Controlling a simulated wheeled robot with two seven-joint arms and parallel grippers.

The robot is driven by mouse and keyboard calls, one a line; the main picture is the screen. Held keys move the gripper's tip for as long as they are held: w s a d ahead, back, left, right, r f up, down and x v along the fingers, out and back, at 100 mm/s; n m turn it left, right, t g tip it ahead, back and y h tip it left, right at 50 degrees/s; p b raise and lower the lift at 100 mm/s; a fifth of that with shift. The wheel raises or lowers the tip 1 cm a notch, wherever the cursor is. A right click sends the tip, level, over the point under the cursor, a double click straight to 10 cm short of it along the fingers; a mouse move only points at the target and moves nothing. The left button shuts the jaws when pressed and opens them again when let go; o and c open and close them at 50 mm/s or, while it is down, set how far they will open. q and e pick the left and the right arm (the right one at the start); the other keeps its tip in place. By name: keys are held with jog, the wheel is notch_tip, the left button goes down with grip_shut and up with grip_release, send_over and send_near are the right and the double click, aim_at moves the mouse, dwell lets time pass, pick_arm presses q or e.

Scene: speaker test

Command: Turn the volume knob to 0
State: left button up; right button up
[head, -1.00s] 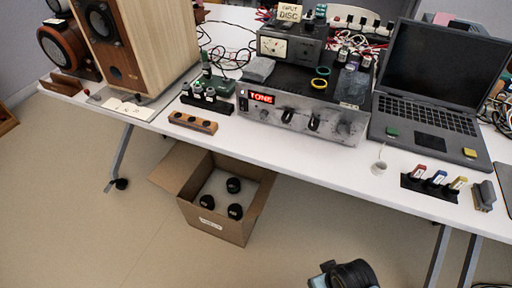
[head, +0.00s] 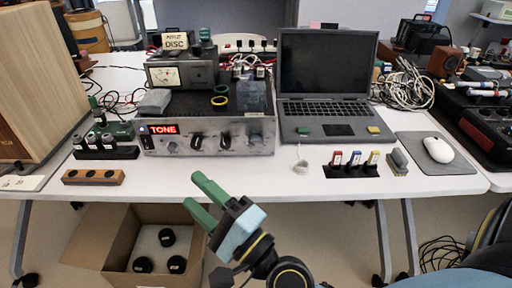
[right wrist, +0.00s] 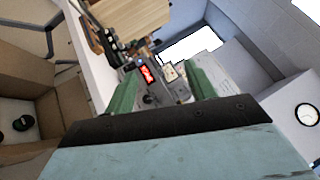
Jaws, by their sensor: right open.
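The silver amplifier (head: 182,146) stands on the white table, with a red lit display reading TONE (head: 164,130) at its left. Its front has several dark knobs, among them a middle knob (head: 196,140) and one right of it (head: 225,140); I cannot read which is the volume knob. My right gripper (head: 197,193) is open and empty, in front of and below the amplifier, apart from it. In the right wrist view the amplifier's display (right wrist: 147,74) shows between the green fingers (right wrist: 163,92). My left gripper is not in view.
A laptop (head: 328,110) stands right of the amplifier, with a small white object (head: 300,163) before it. A wooden block with holes (head: 93,177) and a black rack of plugs (head: 106,152) sit left. A cardboard box (head: 107,237) is below the table.

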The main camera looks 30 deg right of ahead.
jog(key=w+d+r+m+t+h, duration=0.15)
jog(key=d+m+h, duration=0.35)
jog(key=m+h, duration=0.5)
jog(key=m+g+h, duration=0.6)
jog(key=m, duration=1.1)
send_near(256, 145)
jog(key=shift+w+d+r+g+h+b, duration=0.1)
jog(key=shift+w+d+g+h+b, duration=0.2)
jog(key=shift+w, duration=0.5)
jog(key=b+x, duration=0.1)
jog(key=x, duration=0.5)
jog(key=shift+x, duration=0.75)
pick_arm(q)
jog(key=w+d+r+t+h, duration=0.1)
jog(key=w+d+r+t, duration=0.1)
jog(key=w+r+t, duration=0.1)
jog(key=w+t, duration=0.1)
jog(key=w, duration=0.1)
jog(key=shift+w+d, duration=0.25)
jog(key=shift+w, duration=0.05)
pick_arm(e)
jog(key=c, duration=1)
